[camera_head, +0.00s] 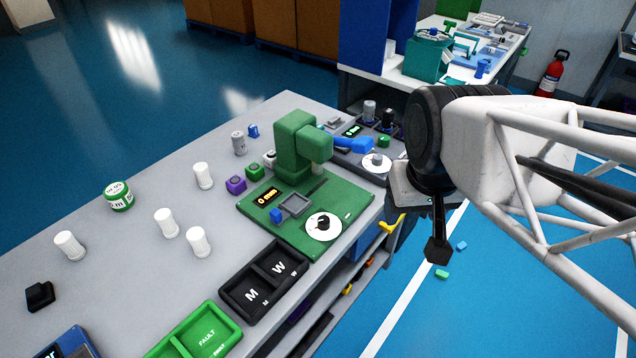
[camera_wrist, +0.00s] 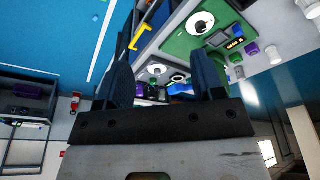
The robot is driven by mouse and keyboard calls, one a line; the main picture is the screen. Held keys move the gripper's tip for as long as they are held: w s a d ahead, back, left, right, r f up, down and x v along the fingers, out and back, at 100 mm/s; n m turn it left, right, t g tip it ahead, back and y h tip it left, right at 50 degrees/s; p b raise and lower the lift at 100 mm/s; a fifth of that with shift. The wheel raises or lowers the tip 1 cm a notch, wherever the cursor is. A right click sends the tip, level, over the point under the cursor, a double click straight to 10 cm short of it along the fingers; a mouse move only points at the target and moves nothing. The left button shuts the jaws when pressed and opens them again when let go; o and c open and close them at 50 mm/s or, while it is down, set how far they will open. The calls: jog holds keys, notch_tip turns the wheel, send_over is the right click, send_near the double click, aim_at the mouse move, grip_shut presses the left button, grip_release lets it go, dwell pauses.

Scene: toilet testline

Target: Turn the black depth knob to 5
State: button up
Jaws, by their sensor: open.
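The black depth knob (camera_head: 323,223) sits on a round white dial on the green base plate of a green machine (camera_head: 297,147). Its number marks are too small to read. The knob also shows near the top of the wrist view (camera_wrist: 201,22). My gripper (camera_head: 437,248) hangs to the right of the table, over the floor, apart from the knob. In the wrist view my gripper (camera_wrist: 163,68) has its two dark fingers spread with nothing held between them.
A black M/W tray (camera_head: 265,283) and a green FAULT tray (camera_head: 200,335) stand in front. Several white cylinders stand left. Another bench (camera_head: 400,72) is behind.

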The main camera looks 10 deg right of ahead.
jog(key=n+g, duration=0.2)
jog(key=n, duration=0.4)
send_over(323, 219)
notch_tip(323, 219, down, 21)
jog(key=shift+s+r, duration=0.15)
jog(key=shift+r, duration=0.05)
jog(key=shift+a+f, duration=0.15)
jog(key=shift+f, duration=0.15)
jog(key=shift+w+f, duration=0.2)
jog(key=shift+f, duration=3.7)
jog(key=shift+c, duration=0.3)
